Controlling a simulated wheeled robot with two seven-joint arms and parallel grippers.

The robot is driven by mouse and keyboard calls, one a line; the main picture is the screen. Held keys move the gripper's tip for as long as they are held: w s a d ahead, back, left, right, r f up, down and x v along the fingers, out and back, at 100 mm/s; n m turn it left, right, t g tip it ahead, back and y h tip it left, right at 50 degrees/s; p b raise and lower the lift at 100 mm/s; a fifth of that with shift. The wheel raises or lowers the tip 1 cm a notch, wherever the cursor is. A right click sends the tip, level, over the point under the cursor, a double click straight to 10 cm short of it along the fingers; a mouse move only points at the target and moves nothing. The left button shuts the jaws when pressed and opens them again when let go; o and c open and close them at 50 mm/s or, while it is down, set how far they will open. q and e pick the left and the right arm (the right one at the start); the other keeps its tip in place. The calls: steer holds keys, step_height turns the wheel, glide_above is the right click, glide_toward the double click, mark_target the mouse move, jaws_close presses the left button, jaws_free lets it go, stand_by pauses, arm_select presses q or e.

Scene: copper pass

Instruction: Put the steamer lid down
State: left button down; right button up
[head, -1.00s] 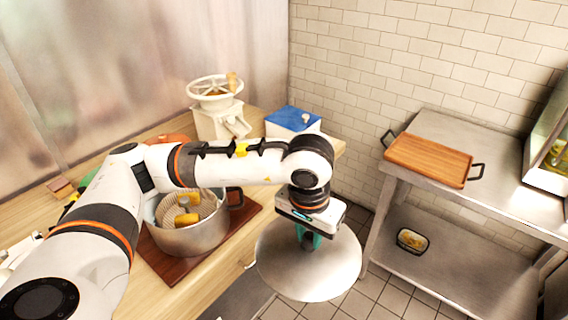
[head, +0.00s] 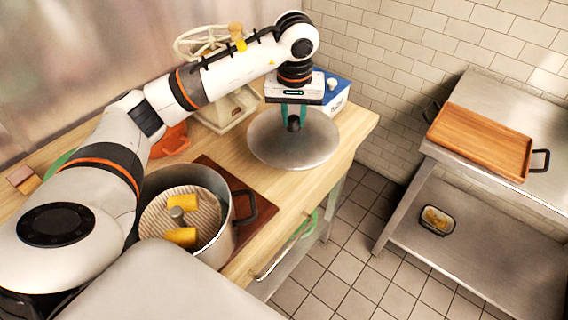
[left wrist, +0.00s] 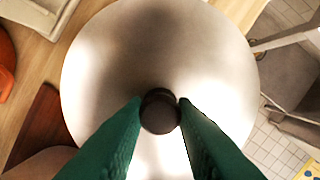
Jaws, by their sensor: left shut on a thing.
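The steamer lid (head: 272,150) is a round metal disc with a dark knob (head: 293,123). In the head view it is over the right end of the wooden counter; I cannot tell whether it touches the wood. My left gripper (head: 293,118) points down from above, its green fingers shut on the knob. In the left wrist view the lid (left wrist: 100,70) fills the middle, with the knob (left wrist: 160,112) between the fingertips. The metal pot (head: 228,240) stands open on a dark red board, with a ribbed steamer insert and yellow pieces inside. My right gripper is not in view.
A blue-topped box (head: 335,90) is just behind the lid, and a cream mill (head: 228,108) stands to its left. The pot's dark handle (head: 244,206) is near the lid's front left. A steel table (head: 490,95) at right holds a wooden tray (head: 480,140).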

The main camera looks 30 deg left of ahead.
mark_target(285, 132)
arm_select(q)
steer(key=shift+n, duration=0.6)
steer(key=a, duration=0.1)
steer(key=w+a+f, duration=0.1)
steer(key=a+f, duration=0.1)
steer(key=shift+w+a, duration=0.25)
steer(key=shift+a, duration=0.05)
steer(key=f, duration=0.3)
steer(key=d+f+p, duration=0.1)
steer(key=shift+s+f, duration=0.25)
steer(key=shift+s, duration=0.05)
steer(key=shift+w+a+f, duration=0.1)
steer(key=shift+a+f, duration=0.05)
steer(key=shift+f, duration=0.2)
step_height(285, 132, down, 3)
steer(key=shift+f+p, duration=0.1)
steer(key=shift+p, duration=0.5)
steer(key=shift+f, duration=0.25)
steer(key=c, duration=1.2)
jaws_free()
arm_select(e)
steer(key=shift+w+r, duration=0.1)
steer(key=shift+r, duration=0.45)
